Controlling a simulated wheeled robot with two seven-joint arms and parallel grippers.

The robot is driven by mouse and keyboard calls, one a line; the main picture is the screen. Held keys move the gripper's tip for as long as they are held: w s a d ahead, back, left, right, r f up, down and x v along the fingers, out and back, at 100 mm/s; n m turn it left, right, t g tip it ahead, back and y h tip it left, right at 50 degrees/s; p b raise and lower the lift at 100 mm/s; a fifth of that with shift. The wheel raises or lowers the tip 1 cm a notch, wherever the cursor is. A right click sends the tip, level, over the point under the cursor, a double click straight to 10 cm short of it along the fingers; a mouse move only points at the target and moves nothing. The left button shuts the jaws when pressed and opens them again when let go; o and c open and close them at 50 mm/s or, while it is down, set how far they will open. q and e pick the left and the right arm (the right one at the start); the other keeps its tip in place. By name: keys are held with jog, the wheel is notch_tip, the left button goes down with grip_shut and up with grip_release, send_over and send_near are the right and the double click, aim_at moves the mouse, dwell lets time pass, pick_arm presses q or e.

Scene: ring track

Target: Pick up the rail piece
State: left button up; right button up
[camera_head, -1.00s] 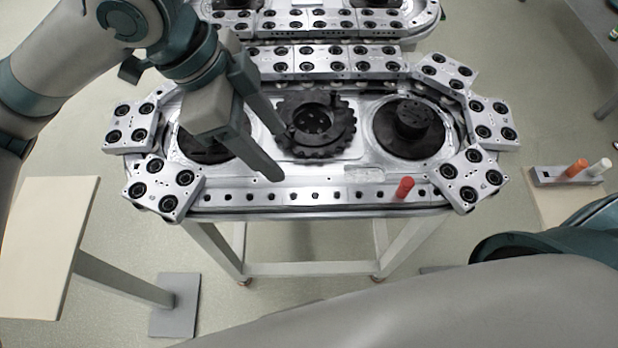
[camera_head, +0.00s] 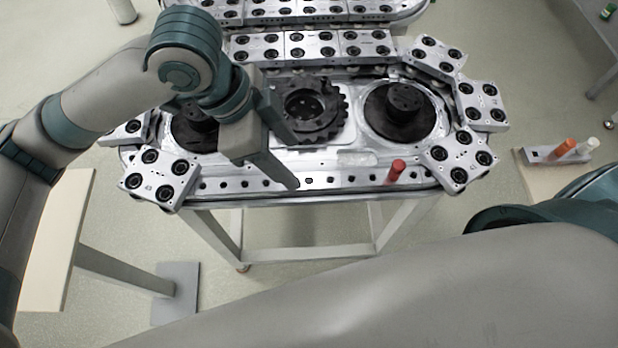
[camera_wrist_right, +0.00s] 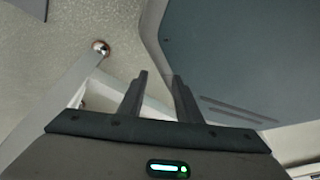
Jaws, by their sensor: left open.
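The ring track (camera_head: 352,160) stands on a metal frame in front of me. Along its near edge runs a straight metal strip (camera_head: 330,180) with a row of dark holes. I cannot single out a separate loose rail piece. A red peg (camera_head: 397,171) stands at the right part of this strip. My left gripper (camera_head: 295,163) is open and empty above the near middle of the track, its fingers pointing down and right. One fingertip overlaps the strip in the picture; whether it touches is unclear. My right gripper (camera_wrist_right: 160,75) is open and empty in the right wrist view.
Several metal carriages with black rollers sit around the track, such as the near-left one (camera_head: 160,180) and near-right one (camera_head: 459,159). A black gear (camera_head: 312,112) lies mid-track. A small holder with orange and white pegs (camera_head: 556,154) is at right. A pale tabletop (camera_head: 55,240) is at left.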

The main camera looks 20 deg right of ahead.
aim_at(309, 184)
pick_arm(q)
jog(key=x, duration=0.3)
jog(key=shift+d+f, duration=0.1)
jog(key=shift+f, duration=0.2)
jog(key=shift+d+f, duration=0.15)
jog(key=shift+f, duration=0.2)
pick_arm(e)
jog(key=s, duration=0.1)
jog(key=s+d, duration=0.1)
jog(key=shift+s+d+f+g, duration=0.2)
jog(key=shift+s+g, duration=0.1)
jog(key=shift+g, duration=0.1)
pick_arm(q)
jog(key=shift+p, duration=0.3)
pick_arm(e)
jog(key=shift+w+r, duration=0.1)
